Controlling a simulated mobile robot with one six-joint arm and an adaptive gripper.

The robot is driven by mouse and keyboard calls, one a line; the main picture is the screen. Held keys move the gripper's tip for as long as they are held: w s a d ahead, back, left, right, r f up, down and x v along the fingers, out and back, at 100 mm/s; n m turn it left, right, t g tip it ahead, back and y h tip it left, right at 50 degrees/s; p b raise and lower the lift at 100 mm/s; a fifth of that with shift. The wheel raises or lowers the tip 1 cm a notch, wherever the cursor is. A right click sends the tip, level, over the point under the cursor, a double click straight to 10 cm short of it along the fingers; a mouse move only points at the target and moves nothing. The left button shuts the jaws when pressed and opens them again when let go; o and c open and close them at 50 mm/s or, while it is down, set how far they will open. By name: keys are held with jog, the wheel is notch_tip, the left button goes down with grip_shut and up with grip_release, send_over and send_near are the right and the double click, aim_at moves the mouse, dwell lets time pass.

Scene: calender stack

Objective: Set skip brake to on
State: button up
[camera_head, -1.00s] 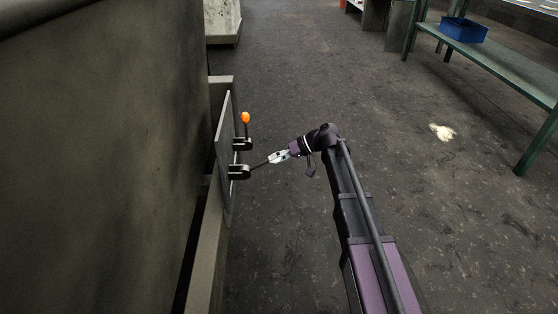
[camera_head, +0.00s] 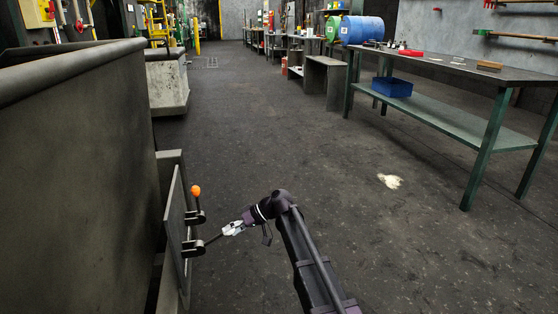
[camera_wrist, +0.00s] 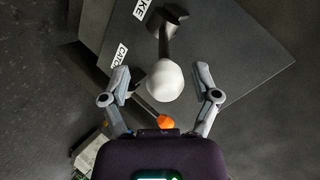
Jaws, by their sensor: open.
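A lever with a white ball knob (camera_wrist: 165,81) rises from a grey panel (camera_wrist: 225,60). A label ending in "KE" (camera_wrist: 141,8) lies beside its base. My gripper (camera_wrist: 161,74) is open, with one finger on each side of the knob; contact is not clear. In the head view, my gripper (camera_head: 233,229) is at the outer end of this lever (camera_head: 207,242), which slants out toward it; the knob is hard to make out there. A second lever has an orange knob (camera_head: 196,190) and stands upright; its knob (camera_wrist: 165,121) also shows in the wrist view.
A label reading roughly "CATCH" (camera_wrist: 119,55) is on the panel. A large grey metal body (camera_head: 85,150) fills the left. A green bench (camera_head: 440,118) with a blue bin (camera_head: 391,87) stands at the right. The dark floor (camera_head: 300,140) between is clear except for a pale patch (camera_head: 389,181).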

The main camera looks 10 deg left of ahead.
jog(key=s+d+r+m+t+h+p, duration=0.15)
jog(key=s+d+m+h+p, duration=0.3)
jog(key=d, duration=0.85)
jog(key=s+d+r+m+t+h+p, duration=0.1)
jog(key=s+d+r+m+h+p, duration=0.15)
jog(key=s+d+p, duration=0.75)
jog(key=s+d+r+m+t+h, duration=0.1)
jog(key=s+d+m+h, duration=0.2)
jog(key=d, duration=1.4)
notch_tip(320, 180, up, 38)
jog(key=w+h+p, duration=0.1)
jog(key=p, duration=3.6)
jog(key=shift+a, duration=0.2)
